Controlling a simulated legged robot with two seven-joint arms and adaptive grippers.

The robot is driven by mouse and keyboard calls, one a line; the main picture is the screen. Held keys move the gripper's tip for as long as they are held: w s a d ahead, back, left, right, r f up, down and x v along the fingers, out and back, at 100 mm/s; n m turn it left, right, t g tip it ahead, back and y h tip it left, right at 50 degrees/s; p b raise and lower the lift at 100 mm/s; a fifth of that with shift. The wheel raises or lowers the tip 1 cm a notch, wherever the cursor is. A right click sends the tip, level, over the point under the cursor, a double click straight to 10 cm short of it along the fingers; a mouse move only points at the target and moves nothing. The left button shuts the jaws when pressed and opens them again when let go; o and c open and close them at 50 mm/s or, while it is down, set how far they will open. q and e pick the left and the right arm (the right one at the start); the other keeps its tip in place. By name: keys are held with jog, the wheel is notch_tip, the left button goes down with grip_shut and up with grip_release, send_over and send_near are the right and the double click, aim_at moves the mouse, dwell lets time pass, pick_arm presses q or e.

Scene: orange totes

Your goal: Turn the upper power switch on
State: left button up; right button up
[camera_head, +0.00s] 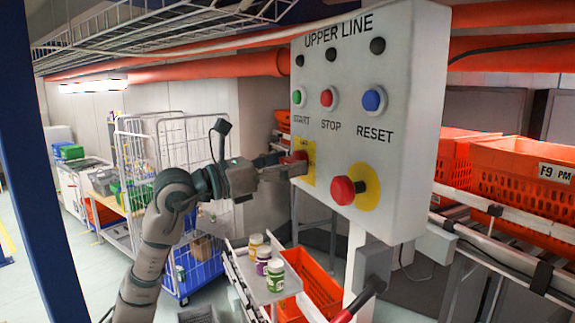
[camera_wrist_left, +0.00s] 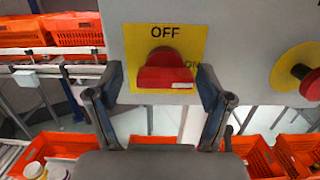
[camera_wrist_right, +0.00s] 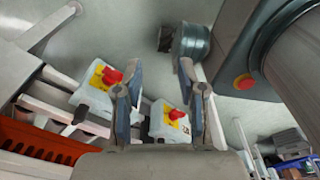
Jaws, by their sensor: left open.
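The upper power switch is a red rotary knob (camera_wrist_left: 166,72) on a yellow plate (camera_wrist_left: 190,38) marked OFF at the top and ON at its lower right. In the head view the red knob (camera_head: 295,157) sits at the left edge of the grey UPPER LINE control box (camera_head: 400,200). My left gripper (camera_head: 285,167) is at the switch. In the left wrist view its open fingers (camera_wrist_left: 160,88) stand either side of the knob, with a visible gap on both sides. My right gripper (camera_wrist_right: 155,85) shows only in the right wrist view, its fingers apart and nothing held between them.
A red emergency button (camera_head: 343,190) on a yellow disc sits right of the switch. START, STOP and RESET buttons (camera_head: 327,98) are above. A tray with jars (camera_head: 262,275) and orange totes (camera_head: 310,280) stand below. The right wrist view shows two red-knobbed switch boxes (camera_wrist_right: 105,80).

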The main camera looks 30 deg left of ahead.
pick_arm(q)
jog(key=v, duration=1.2)
jog(key=shift+w+f, duration=0.15)
jog(key=shift+f, duration=0.1)
jog(key=shift+d, duration=0.15)
